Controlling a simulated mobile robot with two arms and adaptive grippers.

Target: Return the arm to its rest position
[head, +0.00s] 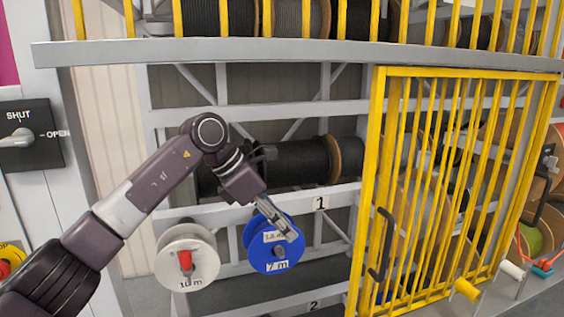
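My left arm comes in from the lower left and bends at an elbow in the middle of the head view. My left gripper (284,226) points down and right, in front of the upper part of a blue reel (265,262) marked "7 m". Its fingers look close together, but I cannot tell whether they are shut or touch the reel. My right gripper is not in view.
A white reel (188,258) marked "10 m" hangs left of the blue one. A yellow barred gate (376,190) with a black handle (383,245) stands right. A SHUT/OPEN switch panel (32,135) is at left. A large black cable reel (298,161) lies behind my arm.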

